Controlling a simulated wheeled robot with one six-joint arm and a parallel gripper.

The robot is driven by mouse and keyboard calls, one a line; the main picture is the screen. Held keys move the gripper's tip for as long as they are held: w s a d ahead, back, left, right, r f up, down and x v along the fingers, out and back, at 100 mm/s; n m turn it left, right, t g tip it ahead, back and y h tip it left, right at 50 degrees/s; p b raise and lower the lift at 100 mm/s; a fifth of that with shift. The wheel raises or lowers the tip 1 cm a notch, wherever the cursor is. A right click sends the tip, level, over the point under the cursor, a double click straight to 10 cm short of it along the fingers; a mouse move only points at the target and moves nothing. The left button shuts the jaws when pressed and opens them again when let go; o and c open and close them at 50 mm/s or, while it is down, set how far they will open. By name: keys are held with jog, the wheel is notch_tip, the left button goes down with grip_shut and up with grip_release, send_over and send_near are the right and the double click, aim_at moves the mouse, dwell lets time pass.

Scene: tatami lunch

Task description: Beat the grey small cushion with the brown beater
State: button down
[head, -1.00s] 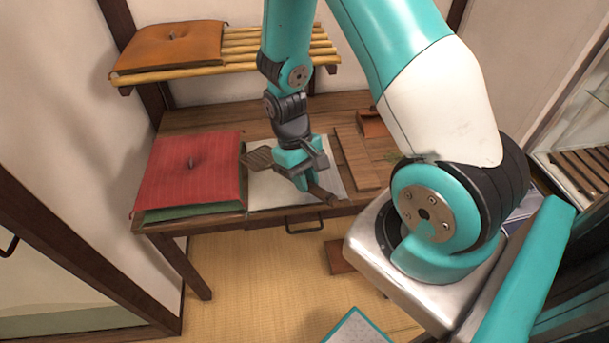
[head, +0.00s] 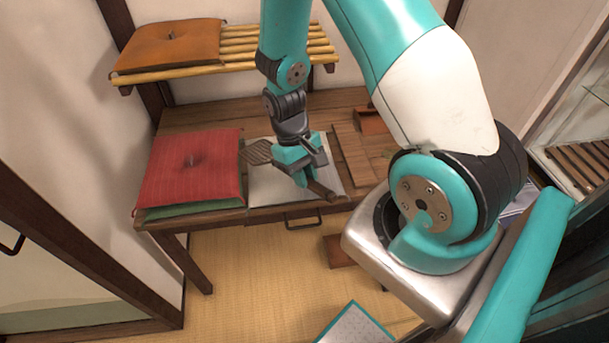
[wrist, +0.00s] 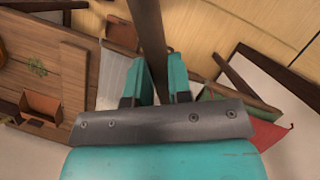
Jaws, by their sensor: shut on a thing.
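The grey small cushion (head: 270,194) lies flat on the wooden table and looks pale, almost white. Part of it is hidden under my gripper (head: 304,176). My gripper is shut on the brown beater (head: 257,152), whose flat woven head sticks out to the left, over the cushion's far left corner. The beater's handle runs out to the right past the jaws, near the front edge. I cannot tell whether the beater touches the cushion. In the wrist view the handle (wrist: 148,28) passes between the jaws, and part of the cushion (wrist: 112,78) shows beside them.
A red cushion (head: 190,168) lies on a green one (head: 190,208) at the table's left. An orange cushion (head: 172,45) sits on the slatted shelf (head: 280,42) above. A wooden board (head: 352,152) and a small brown box (head: 370,121) are right of the cushion.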

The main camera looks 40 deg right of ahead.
notch_tip(320, 180, down, 10)
jog(key=b, duration=0.7)
notch_tip(320, 180, up, 10)
jog(key=p, duration=0.9)
jog(key=shift+r, duration=0.1)
jog(key=shift+f+b, duration=0.25)
jog(key=shift+b, duration=0.05)
jog(key=shift+a+f, duration=0.1)
